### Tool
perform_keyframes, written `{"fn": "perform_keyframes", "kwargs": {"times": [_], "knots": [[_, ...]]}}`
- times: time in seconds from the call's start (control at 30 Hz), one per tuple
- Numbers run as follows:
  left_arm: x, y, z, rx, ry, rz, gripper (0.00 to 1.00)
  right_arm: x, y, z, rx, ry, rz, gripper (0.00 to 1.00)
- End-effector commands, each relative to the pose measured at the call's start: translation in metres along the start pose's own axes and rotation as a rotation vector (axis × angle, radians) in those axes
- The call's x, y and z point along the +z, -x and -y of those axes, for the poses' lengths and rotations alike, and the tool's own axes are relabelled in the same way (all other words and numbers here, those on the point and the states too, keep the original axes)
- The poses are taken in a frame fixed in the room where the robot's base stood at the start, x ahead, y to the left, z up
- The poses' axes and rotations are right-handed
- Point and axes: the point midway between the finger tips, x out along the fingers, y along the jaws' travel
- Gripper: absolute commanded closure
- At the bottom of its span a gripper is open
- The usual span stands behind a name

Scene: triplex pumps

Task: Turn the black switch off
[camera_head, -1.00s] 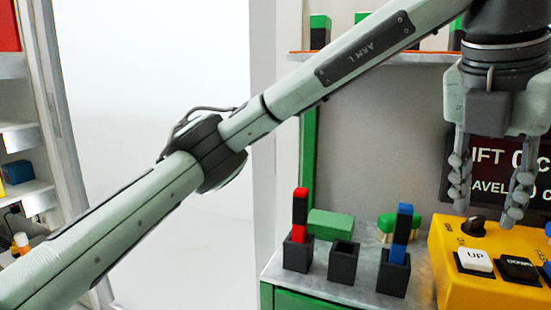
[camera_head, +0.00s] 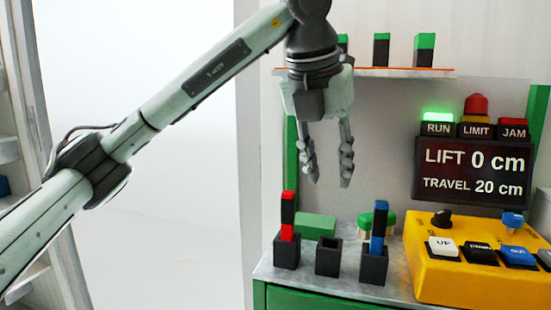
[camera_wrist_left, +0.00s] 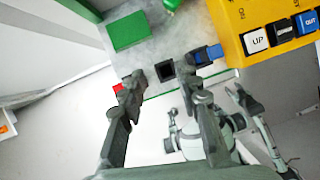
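The black switch (camera_head: 441,217) is a small knob on the back left corner of the yellow control box (camera_head: 420,262). Which way it points is too small to tell. My left gripper (camera_head: 329,184) hangs fingers down, to the left of the box and above the black sockets. Its fingers are apart with nothing between them. In the left wrist view the open fingers (camera_wrist_left: 163,92) are over the bench, and the yellow box (camera_wrist_left: 228,18) shows at the upper right. The black switch is not seen there.
The box carries a white UP button (camera_head: 443,246), black and blue buttons and a blue switch (camera_head: 513,221). Black sockets (camera_head: 328,260) stand on the bench; two hold red and blue-topped bars. The sign (camera_head: 474,171) reads LIFT 0 cm, TRAVEL 20 cm; the RUN lamp (camera_head: 438,120) glows green.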

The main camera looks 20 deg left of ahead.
Motion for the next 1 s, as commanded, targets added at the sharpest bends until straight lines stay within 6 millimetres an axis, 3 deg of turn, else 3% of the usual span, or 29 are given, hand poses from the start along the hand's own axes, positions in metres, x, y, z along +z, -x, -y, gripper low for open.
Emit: {"fn": "perform_keyframes", "kwargs": {"times": [0.2,0.43,0.63,1.0], "knots": [[0.004,0.001,-0.045,0.027,0.086,0.005,0.67,0.000,0.000,0.000,0.000,0.000,0.000,0.60],[0.005,0.003,-0.079,0.047,0.149,0.008,0.67,0.000,0.000,0.000,0.000,0.000,0.000,0.60],[0.004,0.004,-0.090,0.054,0.172,0.010,0.67,0.000,0.000,0.000,0.000,0.000,0.000,0.60],[0.004,0.004,-0.091,0.054,0.173,0.010,0.67,0.000,0.000,0.000,0.000,0.000,0.000,0.60]]}}
